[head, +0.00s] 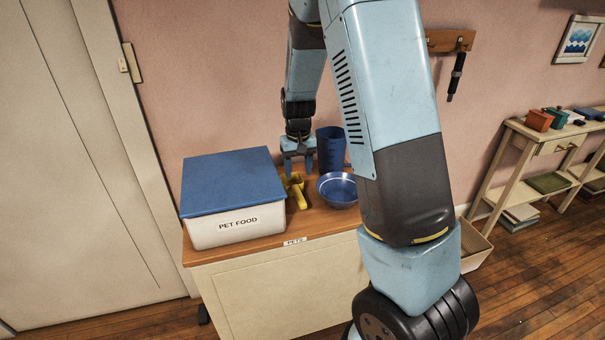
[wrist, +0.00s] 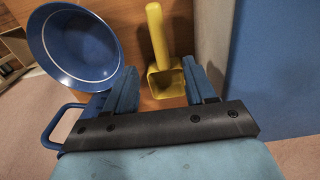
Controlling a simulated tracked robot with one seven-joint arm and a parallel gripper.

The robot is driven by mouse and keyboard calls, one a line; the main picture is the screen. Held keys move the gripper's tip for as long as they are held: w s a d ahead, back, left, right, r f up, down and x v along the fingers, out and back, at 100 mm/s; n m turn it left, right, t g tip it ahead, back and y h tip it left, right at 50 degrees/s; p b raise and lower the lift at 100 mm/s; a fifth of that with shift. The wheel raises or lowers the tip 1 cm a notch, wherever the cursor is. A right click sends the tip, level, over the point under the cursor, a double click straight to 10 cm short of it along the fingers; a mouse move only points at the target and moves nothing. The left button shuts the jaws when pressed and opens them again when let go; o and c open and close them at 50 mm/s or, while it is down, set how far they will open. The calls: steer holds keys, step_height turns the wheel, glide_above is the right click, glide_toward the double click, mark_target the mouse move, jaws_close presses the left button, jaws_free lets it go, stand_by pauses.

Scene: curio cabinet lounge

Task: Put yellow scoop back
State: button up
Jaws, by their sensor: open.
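The yellow scoop (head: 296,190) lies on the wooden cabinet top, between the pet food bin and a blue bowl. In the wrist view the yellow scoop (wrist: 163,68) has its handle pointing away and its square cup near my fingers. My gripper (head: 298,168) is open and empty, pointing down at the cup end of the scoop. In the wrist view my gripper (wrist: 162,88) has one finger on each side of the scoop's cup. I cannot tell whether the fingers touch it. The white pet food bin (head: 238,229) has its blue lid (head: 232,182) on.
The blue bowl (head: 338,190) sits right of the scoop, with a blue jug (head: 331,148) behind it. The bin wall stands close on the left. The cabinet front (head: 290,290) carries a "PETS" label. A shelf unit (head: 545,140) stands at the far right.

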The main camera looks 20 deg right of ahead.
steer(key=s+r+t+y, duration=0.1)
steer(key=s+r, duration=0.4)
steer(key=r, duration=0.3)
steer(key=s+r+t, duration=0.1)
steer(key=s+r, duration=0.4)
steer(key=r, duration=0.4)
steer(key=s+r+t, duration=0.1)
steer(key=s+r, duration=0.2)
steer(key=s, duration=0.3)
steer(key=s+d+r+t, duration=0.1)
steer(key=s+r, duration=0.2)
steer(key=s, duration=0.3)
steer(key=s+d+r+t+h, duration=0.1)
steer(key=s+r, duration=0.2)
steer(key=s, duration=0.3)
steer(key=shift+s+t, duration=0.3)
steer(key=shift+s, duration=0.05)
